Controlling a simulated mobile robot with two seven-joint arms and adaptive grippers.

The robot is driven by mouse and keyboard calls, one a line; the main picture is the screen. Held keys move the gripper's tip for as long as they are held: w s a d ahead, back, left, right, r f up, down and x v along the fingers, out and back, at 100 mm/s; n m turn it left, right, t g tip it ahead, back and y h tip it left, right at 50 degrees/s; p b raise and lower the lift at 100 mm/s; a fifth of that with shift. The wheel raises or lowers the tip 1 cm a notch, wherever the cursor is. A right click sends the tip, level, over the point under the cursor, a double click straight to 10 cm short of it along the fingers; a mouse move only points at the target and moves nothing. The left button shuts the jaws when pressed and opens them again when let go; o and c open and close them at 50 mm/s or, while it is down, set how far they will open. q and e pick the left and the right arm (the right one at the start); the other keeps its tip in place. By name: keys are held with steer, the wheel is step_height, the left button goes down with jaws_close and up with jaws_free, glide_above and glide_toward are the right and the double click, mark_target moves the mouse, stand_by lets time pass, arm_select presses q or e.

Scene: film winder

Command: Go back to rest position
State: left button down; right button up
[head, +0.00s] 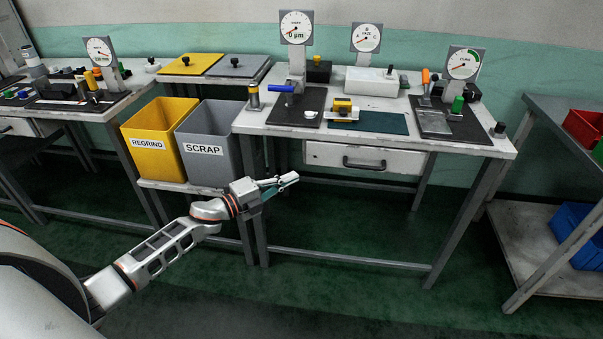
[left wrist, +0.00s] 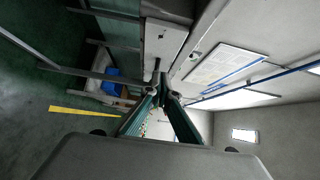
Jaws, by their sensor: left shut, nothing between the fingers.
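My left gripper (head: 290,181) reaches in from the lower left in the head view. It is in the air in front of the middle workbench (head: 450,146), below the level of its top and left of its drawer (head: 365,159). In the left wrist view the left gripper's fingers (left wrist: 160,66) come together at their tips and nothing shows between them. My right gripper is in neither view.
A yellow REGRIND bin (head: 159,142) and a grey SCRAP bin (head: 205,148) stand behind my left forearm. Gauges and fixtures stand on the bench top. A rack with a red bin (head: 584,130) is at the right. The floor in front is clear.

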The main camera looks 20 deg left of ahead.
arm_select(q)
steer(key=s+d+f+n+g+y+p, duration=0.1)
steer(key=s+d+f+n, duration=0.3)
steer(key=s, duration=0.7)
steer(key=s+d+f+n+g+y+p, duration=0.2)
steer(key=s+f+n, duration=0.4)
steer(key=s+n, duration=0.3)
steer(key=s+d+f+n+g+y+p, duration=0.2)
steer(key=s+d+f+n, duration=0.4)
steer(key=s, duration=0.8)
steer(key=shift+s+d+n+y, duration=0.3)
steer(key=shift+s+d+y, duration=0.1)
steer(key=shift+d+y, duration=0.15)
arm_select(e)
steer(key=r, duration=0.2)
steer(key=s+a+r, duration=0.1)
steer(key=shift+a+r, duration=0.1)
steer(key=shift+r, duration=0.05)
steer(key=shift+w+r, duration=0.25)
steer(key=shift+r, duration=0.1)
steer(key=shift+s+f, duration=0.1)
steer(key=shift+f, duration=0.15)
